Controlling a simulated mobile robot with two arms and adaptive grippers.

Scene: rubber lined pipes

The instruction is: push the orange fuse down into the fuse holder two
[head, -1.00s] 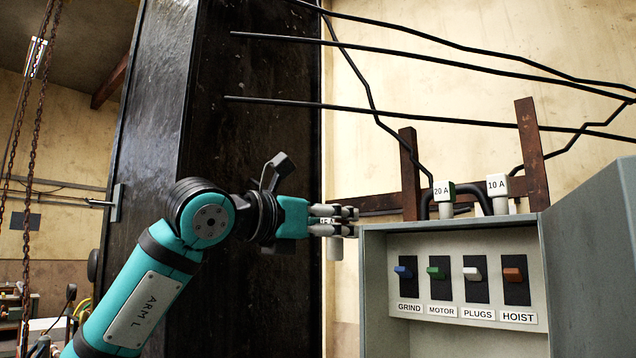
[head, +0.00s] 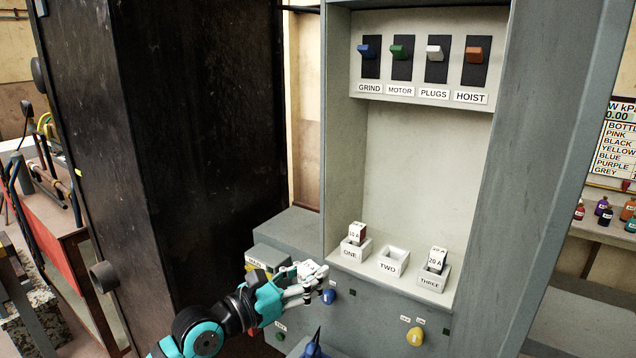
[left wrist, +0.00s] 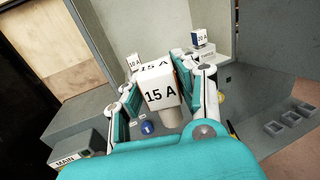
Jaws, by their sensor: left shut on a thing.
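My left gripper (head: 308,281) is shut on a white block fuse marked 15 A (left wrist: 160,94), with a pale stub below it. That holder, marked TWO, looks empty. It stands between holder ONE (head: 346,254), with a 10 A fuse (head: 356,233) in it, and holder THREE (head: 430,283), with a 20 A fuse (head: 436,260) in it. In the left wrist view the held fuse hides holder two.
The holders sit on the cabinet's ledge below several switches (head: 422,62). Cabinet walls rise on both sides. A blue knob (head: 329,296) and a yellow knob (head: 415,336) stick out below. A MAIN box (head: 268,259) is behind the gripper. The space above holder two is free.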

